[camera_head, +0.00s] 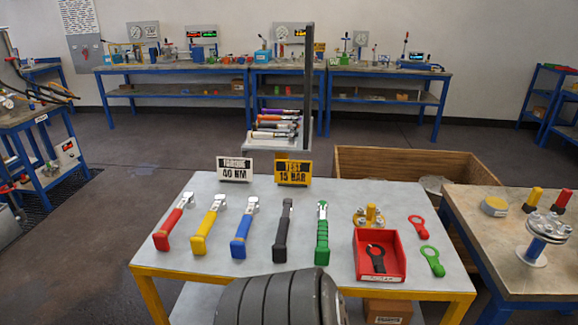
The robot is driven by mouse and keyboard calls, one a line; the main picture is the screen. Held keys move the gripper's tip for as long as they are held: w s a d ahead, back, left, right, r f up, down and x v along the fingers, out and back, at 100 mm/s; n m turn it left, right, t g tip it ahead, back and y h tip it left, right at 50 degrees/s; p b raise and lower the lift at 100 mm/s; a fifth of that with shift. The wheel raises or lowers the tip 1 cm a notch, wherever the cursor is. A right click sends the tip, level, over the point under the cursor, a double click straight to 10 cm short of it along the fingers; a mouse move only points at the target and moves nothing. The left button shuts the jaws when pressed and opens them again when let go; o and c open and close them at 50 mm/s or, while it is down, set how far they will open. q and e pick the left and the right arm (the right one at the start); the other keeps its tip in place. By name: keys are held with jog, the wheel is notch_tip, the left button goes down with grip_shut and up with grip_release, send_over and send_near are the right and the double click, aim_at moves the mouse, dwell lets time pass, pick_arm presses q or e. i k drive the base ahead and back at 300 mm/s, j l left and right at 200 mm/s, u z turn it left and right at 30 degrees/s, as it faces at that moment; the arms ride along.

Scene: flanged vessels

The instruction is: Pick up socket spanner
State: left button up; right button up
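Several spanner-like tools lie in a row on the grey-topped table, heads pointing away: a red-handled one (174,222), a yellow one (208,226), a blue one (244,228), a black one (283,230) and a green one with a ribbed grip (321,234). I cannot tell for sure which is the socket spanner. A black ring-ended tool (377,258) lies in a red tray (392,277) at the right. A red ring-ended tool (417,227) and a green one (432,260) lie beside the tray. Neither of my grippers is in view.
The grey table (165,257) has yellow legs and bears signs reading 40 NM (235,169) and 15 BAR (293,172). A brass fitting (370,216) stands behind the tray. A wooden crate (400,160) is behind. A flanged vessel (546,232) stands on the right bench (483,212).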

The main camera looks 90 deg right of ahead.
aim_at(279, 250)
jog(key=z, duration=2.7)
jog(key=i+l+z, duration=0.1)
jog(key=i+z, duration=0.2)
jog(key=i, duration=0.2)
